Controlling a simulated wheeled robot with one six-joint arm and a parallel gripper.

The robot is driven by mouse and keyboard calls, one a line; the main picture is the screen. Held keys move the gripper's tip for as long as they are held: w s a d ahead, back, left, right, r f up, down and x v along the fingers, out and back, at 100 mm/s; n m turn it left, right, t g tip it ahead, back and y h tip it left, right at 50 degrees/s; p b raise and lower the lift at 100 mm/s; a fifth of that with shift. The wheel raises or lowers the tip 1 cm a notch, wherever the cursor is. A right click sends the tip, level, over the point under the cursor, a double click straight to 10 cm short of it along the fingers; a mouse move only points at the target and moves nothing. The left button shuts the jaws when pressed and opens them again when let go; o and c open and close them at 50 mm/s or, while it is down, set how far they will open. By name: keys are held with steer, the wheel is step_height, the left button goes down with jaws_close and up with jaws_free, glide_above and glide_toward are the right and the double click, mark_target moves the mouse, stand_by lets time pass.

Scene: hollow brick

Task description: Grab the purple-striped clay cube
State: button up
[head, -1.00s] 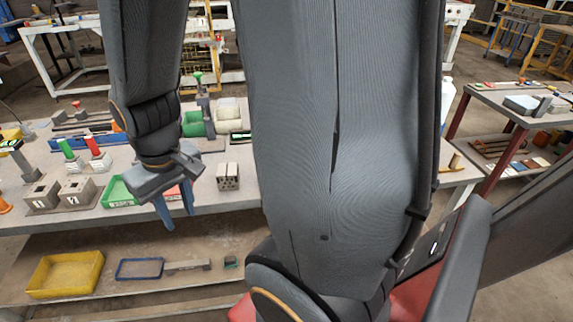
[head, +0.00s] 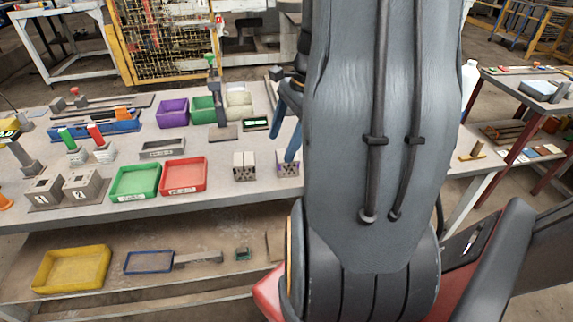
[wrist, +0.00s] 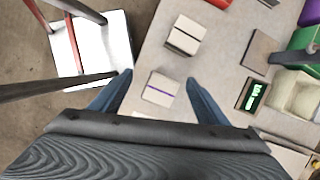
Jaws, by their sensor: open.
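The purple-striped clay cube (head: 287,168) stands near the front edge of the bench, right of a plain pale cube (head: 244,167). In the wrist view the purple-striped cube (wrist: 160,89) shows a thin purple line across its pale top and appears between my fingertips. The plain cube shows a dark line in the wrist view (wrist: 185,36). My gripper (head: 284,128) is open and empty. In the head view one finger overlaps the purple-striped cube's upper part; I cannot tell whether they touch. My arm hides the bench to the right.
A red tray (head: 185,176) and a green tray (head: 135,183) lie left of the cubes. A small display (head: 256,124) and a post on a base (head: 222,133) stand behind them. The bench's front edge is close to the cubes.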

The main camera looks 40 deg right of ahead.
steer(key=d+m, duration=0.3)
steer(key=d, duration=0.1)
steer(key=shift+s+f+t, duration=0.15)
steer(key=shift+s+t, duration=0.2)
steer(key=shift+t, duration=0.05)
steer(key=shift+y, duration=0.3)
steer(key=shift+d+p+x, duration=0.1)
steer(key=shift+p+x, duration=0.25)
steer(key=shift+x, duration=1.55)
steer(key=shift+d+p+x, duration=0.15)
steer(key=shift+p+x, duration=0.15)
steer(key=shift+x, duration=1.6)
steer(key=shift+s+f, duration=0.15)
steer(key=shift+s, duration=0.05)
steer(key=c, duration=1.2)
